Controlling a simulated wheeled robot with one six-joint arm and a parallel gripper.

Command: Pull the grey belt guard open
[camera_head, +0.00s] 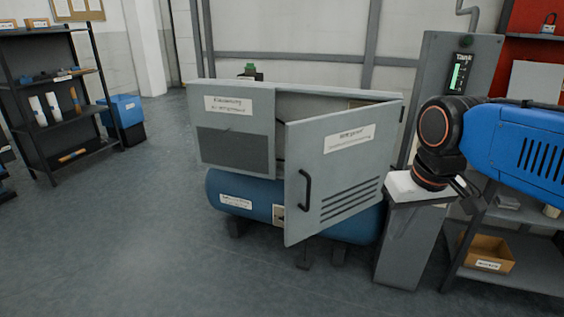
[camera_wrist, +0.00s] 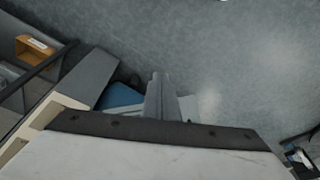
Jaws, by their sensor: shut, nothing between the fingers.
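The grey belt guard (camera_head: 330,190) is the right-hand door of a grey cabinet over a blue tank. It stands ajar, swung out from the cabinet front, with a dark gap along its upper left. Its black bar handle (camera_head: 305,190) is near the left edge, and nothing touches it. My gripper (camera_wrist: 160,98) appears as a narrow grey pair of closed fingers in the middle of the wrist view, empty. In the head view my wrist is right of the guard, apart from the handle; the fingertips are not clear there.
The blue tank (camera_head: 235,195) lies below the guard. A grey post (camera_head: 407,245) stands close on the right, beside a shelf with an orange-brown box (camera_head: 487,252). A dark shelf rack (camera_head: 45,100) is at the far left. The floor in front is clear.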

